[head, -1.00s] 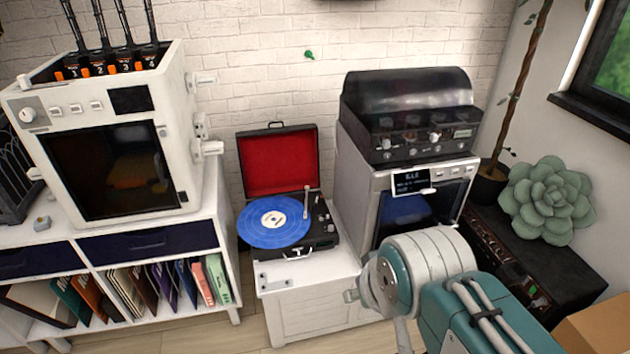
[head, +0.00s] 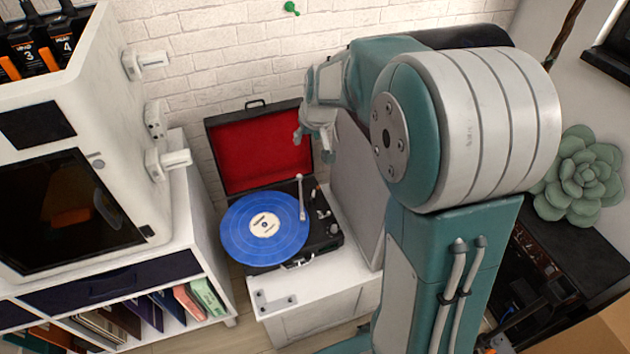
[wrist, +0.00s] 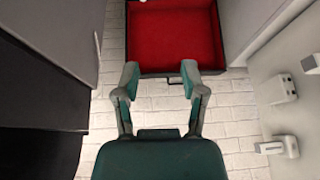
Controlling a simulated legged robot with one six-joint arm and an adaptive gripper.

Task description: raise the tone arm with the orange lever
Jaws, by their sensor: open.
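A suitcase record player (head: 319,247) with a blue record (head: 265,228) sits on a white cabinet, its red-lined lid (head: 261,150) standing open. The pale tone arm (head: 301,198) lies along the right side of the record. Small controls show on the deck right of it, but I cannot make out an orange lever. My gripper (head: 313,147) is open and empty, above the deck and by the lid's right edge in the head view. In the wrist view my gripper (wrist: 160,80) has its fingers apart, with the red lid (wrist: 174,38) beyond them. The deck is out of that view.
A white machine with protruding parts (head: 75,185) stands at left. My arm hides much of the appliance right of the player. A green plant (head: 580,178) sits at far right.

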